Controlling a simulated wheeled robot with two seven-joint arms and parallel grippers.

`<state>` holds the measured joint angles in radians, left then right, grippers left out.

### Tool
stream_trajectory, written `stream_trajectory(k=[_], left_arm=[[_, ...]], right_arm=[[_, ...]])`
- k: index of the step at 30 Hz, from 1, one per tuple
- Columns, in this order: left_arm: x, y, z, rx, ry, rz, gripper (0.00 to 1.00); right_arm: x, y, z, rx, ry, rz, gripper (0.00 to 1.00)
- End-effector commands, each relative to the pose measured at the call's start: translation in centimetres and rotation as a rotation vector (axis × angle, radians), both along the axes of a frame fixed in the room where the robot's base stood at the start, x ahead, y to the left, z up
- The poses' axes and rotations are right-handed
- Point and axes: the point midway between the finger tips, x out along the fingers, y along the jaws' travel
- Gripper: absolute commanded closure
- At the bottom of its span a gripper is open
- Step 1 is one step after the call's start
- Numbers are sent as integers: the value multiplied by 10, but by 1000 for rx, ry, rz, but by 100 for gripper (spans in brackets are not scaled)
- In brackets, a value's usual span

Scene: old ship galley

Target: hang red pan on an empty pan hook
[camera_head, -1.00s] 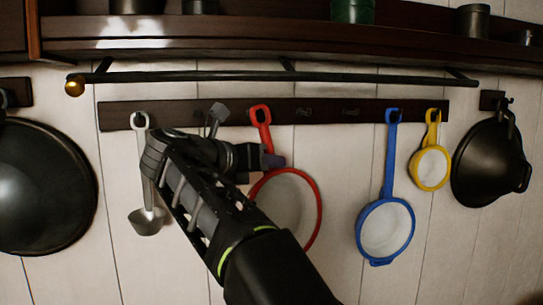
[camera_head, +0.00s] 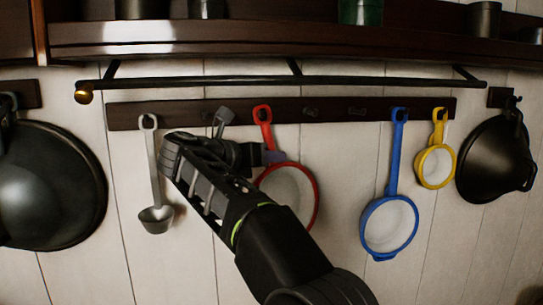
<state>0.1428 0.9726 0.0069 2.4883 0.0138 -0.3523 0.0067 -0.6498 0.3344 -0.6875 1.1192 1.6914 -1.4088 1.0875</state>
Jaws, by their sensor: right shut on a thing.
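The red pan (camera_head: 292,190) has a red rim, a pale grey inside and a red handle with a hole at its top. It is upright against the wall, with the handle's top in front of the dark hook rail (camera_head: 285,110). My right gripper (camera_head: 272,155) is shut on the red pan's handle, low down near the rim. My arm hides the pan's lower left part. I cannot tell whether the handle's hole is around a hook. Two small dark hooks (camera_head: 310,113) and (camera_head: 357,111) to the right of the red handle are empty. My left gripper is not in view.
A grey ladle (camera_head: 156,215), a blue pan (camera_head: 388,226) and a yellow pan (camera_head: 435,167) hang on the rail. Black pans (camera_head: 45,185) and (camera_head: 492,160) hang at the sides. A dark bar (camera_head: 380,82) and a shelf (camera_head: 250,38) run above.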

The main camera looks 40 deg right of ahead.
Motion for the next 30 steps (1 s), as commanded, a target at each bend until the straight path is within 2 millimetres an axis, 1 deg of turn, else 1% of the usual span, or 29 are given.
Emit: stream_trajectory(k=[1, 6, 26, 27, 30], left_arm=[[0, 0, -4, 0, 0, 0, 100], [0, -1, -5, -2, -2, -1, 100], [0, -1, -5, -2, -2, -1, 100], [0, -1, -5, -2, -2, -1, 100], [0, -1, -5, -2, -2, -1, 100]], right_arm=[[0, -1, -3, -2, -1, -1, 100], [2, -1, -6, -2, -1, 0, 100], [2, -1, -8, 0, 1, -1, 100], [2, -1, -8, 0, 1, -1, 78], [2, -1, -8, 1, 0, -1, 70]])
